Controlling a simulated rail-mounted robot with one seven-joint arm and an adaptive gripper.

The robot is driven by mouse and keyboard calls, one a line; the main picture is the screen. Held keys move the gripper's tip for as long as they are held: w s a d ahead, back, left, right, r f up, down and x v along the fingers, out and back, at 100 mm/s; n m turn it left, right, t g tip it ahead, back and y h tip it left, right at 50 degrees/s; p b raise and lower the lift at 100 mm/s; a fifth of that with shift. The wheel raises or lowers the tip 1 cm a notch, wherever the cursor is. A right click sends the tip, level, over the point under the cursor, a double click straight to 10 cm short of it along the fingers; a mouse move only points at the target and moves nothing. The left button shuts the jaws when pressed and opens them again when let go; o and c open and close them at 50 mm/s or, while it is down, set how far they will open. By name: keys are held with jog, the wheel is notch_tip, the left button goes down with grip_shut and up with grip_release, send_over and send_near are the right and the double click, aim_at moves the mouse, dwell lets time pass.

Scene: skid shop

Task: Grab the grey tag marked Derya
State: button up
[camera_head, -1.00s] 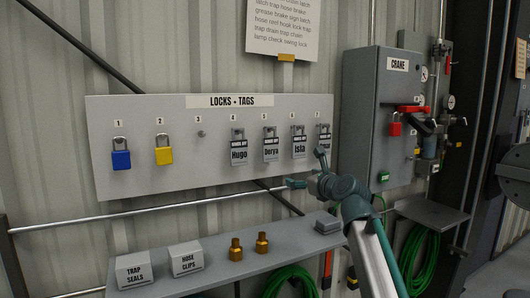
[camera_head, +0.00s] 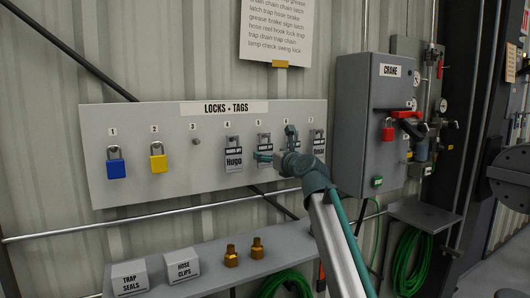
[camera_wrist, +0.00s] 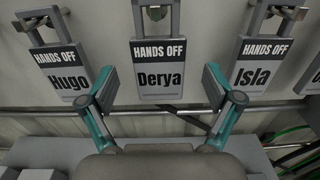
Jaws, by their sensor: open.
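The grey Derya tag (camera_wrist: 161,90) hangs from a hook on the board, in the middle of the wrist view, with "HANDS OFF" above the name. In the head view the Derya tag (camera_head: 264,141) hangs under number 5, its lower part covered by my gripper. My gripper (camera_wrist: 160,82) is open and empty, with one finger left and one right of the Derya tag; neither visibly touches it. In the head view my gripper (camera_head: 276,145) is in front of the board. The Hugo tag (camera_wrist: 66,75) and Isla tag (camera_wrist: 258,66) hang on either side.
The board (camera_head: 140,192) also carries a blue padlock (camera_head: 116,164) and a yellow padlock (camera_head: 158,158); hook 3 is empty. A shelf (camera_head: 210,274) with small boxes and brass fittings runs below. The crane control box (camera_head: 362,110) stands to the right.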

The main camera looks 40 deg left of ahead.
aim_at(266, 152)
jog(key=p+x, duration=0.1)
jog(key=x, duration=0.2)
jog(key=shift+w+a, duration=0.15)
jog(key=shift+a, duration=0.15)
jog(key=shift+c, duration=0.2)
jog(key=c, duration=1.1)
